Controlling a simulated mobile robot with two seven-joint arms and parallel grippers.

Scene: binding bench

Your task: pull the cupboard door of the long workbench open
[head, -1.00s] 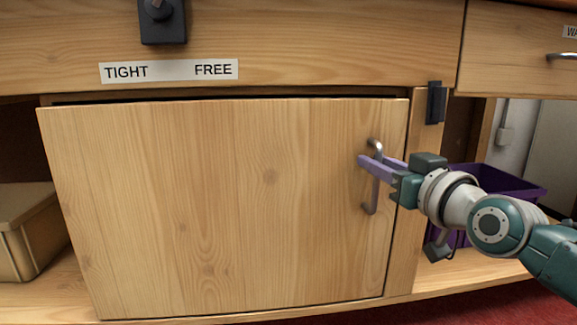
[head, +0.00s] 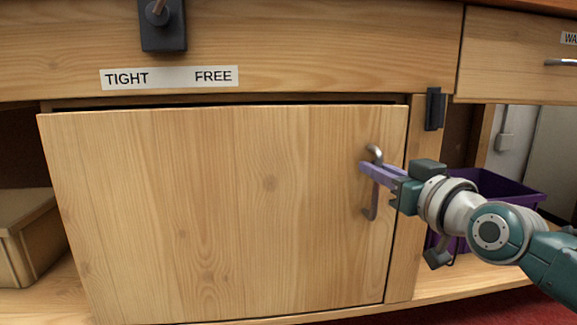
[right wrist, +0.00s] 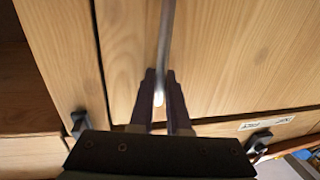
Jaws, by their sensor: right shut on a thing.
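The cupboard door (head: 215,215) is a light wood panel in the middle of the head view. A narrow dark gap runs along its top edge, and it looks shut or nearly shut. Its grey metal bar handle (head: 375,205) stands upright near the right edge. My right gripper (head: 368,170) comes in from the right, its purple fingers shut on the upper part of the handle. In the right wrist view, the handle (right wrist: 166,40) runs between the two dark fingers (right wrist: 159,90). The fingers hide part of the bar. My left gripper is not in view.
A black catch (head: 434,108) sits on the post right of the door. A dark lever block (head: 162,28) is above a "TIGHT / FREE" label (head: 170,77). A purple crate (head: 500,188) stands in the right bay, a tan box (head: 25,235) in the left. A drawer (head: 510,50) is at upper right.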

